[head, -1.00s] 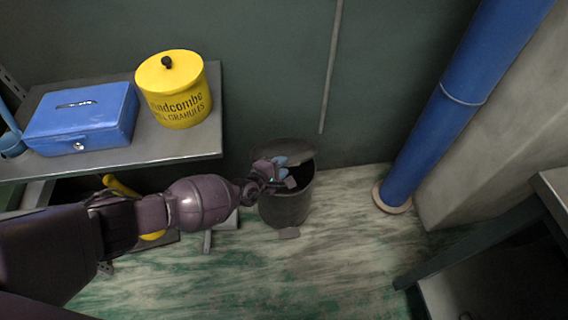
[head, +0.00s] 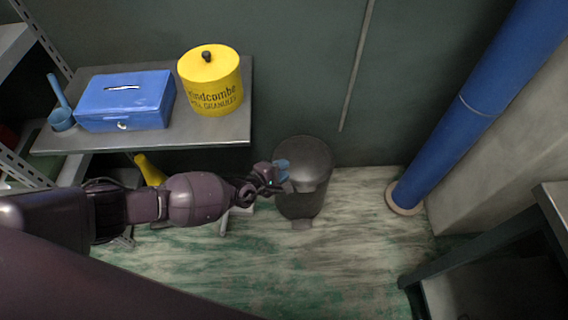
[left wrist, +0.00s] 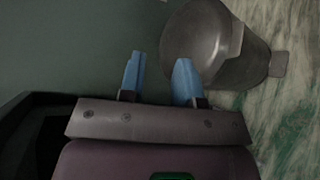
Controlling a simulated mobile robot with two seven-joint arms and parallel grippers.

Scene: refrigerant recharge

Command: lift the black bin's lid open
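The black bin (head: 299,205) stands upright on the floor against the dark wall. Its domed lid (head: 308,158) is down and covers the top. In the left wrist view the lid (left wrist: 196,38) shows at the upper right, with the bin body (left wrist: 245,62) beyond it. My left gripper (head: 283,171) is at the left side of the bin, close to the lid's edge. In the left wrist view its two blue fingers (left wrist: 158,75) are apart with nothing between them. I cannot tell whether the right-hand finger touches the lid. My right gripper is out of view.
A metal bench (head: 200,137) left of the bin holds a blue cash box (head: 125,103), a yellow granules tin (head: 212,85) and a blue scoop (head: 61,119). A blue pipe (head: 455,125) stands to the right. The floor before the bin is clear.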

